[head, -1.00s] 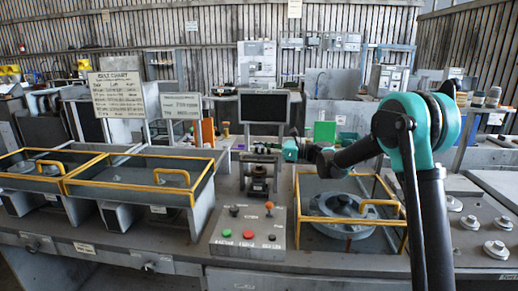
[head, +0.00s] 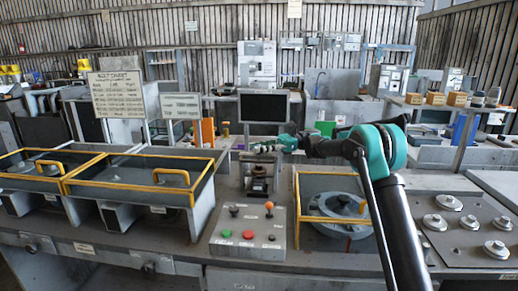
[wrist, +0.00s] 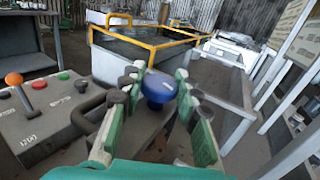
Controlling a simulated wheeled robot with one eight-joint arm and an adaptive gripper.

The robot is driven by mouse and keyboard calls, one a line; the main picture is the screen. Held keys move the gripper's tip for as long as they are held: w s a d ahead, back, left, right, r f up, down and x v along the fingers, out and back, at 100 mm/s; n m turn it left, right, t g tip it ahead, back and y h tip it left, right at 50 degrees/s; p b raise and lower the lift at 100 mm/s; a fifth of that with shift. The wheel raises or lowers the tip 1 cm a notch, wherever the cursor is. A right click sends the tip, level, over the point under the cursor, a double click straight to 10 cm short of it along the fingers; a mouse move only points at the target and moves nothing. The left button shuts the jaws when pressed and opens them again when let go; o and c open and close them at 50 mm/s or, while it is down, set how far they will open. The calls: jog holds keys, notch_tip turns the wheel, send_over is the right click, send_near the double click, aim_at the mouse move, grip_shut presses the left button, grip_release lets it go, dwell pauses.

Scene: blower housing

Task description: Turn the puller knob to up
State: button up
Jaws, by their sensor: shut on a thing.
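The puller knob is a round blue knob (wrist: 158,86) in the middle of the wrist view. My gripper (wrist: 157,78) has its teal fingers on either side of it and is shut on it. In the head view my gripper (head: 264,148) is above the dark puller mechanism (head: 258,178) on its grey stand. The knob is not clear there, hidden at the gripper. I cannot tell the knob's turn angle.
A grey control box (head: 247,237) with green and red buttons and an orange-tipped lever (head: 269,206) stands in front. A yellow-framed bay with a round housing (head: 340,208) is to the right. Yellow-railed trays (head: 130,185) fill the left. A monitor (head: 264,106) stands behind.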

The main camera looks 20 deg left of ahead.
dwell(0.4)
jog(key=o, duration=1.2)
jog(key=v, duration=0.7)
jog(key=shift+w, duration=0.15)
jog(key=shift+d, duration=0.15)
